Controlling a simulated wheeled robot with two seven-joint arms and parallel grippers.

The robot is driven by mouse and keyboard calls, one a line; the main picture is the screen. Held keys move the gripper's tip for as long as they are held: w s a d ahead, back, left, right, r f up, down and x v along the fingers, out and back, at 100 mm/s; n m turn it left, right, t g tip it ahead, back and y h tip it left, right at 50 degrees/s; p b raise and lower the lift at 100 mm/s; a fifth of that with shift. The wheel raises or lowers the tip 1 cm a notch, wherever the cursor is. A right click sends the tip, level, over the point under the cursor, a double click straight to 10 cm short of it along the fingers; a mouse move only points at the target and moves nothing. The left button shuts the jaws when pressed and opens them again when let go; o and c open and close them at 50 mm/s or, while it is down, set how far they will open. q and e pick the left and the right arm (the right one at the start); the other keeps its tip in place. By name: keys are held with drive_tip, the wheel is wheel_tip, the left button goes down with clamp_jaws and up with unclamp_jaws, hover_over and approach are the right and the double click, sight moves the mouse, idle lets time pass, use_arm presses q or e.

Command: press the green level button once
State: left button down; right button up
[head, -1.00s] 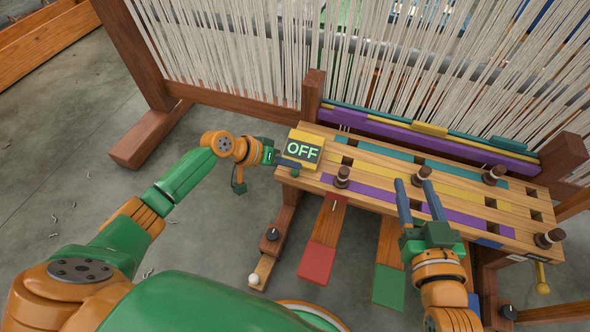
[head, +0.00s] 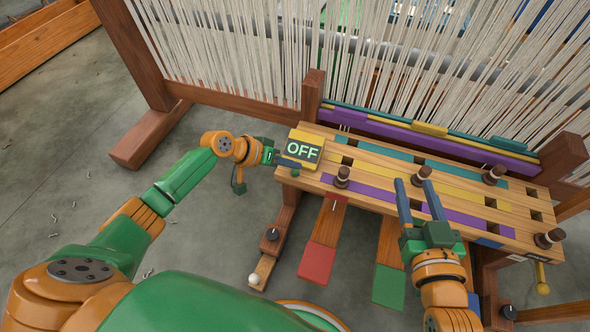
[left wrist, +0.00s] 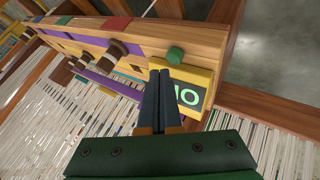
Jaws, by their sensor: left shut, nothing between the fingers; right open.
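The green level button (left wrist: 175,56) is a small round knob beside a yellow box (left wrist: 201,76) in the left wrist view. In the head view my left gripper (head: 297,164) lies along the box's front side. My right gripper (head: 411,176) is open and empty over the bench.
The wooden bench (head: 400,177) carries several dark pegs and coloured strips. A red pedal (head: 317,262) and a green pedal (head: 388,287) hang below it. The loom's pale threads (head: 250,60) stand behind. Bare floor lies at the left.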

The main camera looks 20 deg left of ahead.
use_arm(q)
drive_tip(key=shift+f, duration=0.4)
drive_tip(key=shift+f+b, duration=0.5)
drive_tip(key=shift+b, duration=0.05)
idle(0.4)
drive_tip(key=shift+r, duration=0.1)
drive_tip(key=shift+r+p, duration=0.8)
drive_tip(key=shift+p, duration=0.15)
drive_tip(key=shift+r, duration=0.1)
wheel_tip(320, 180, up, 5)
drive_tip(key=p, duration=0.5)
idle(0.3)
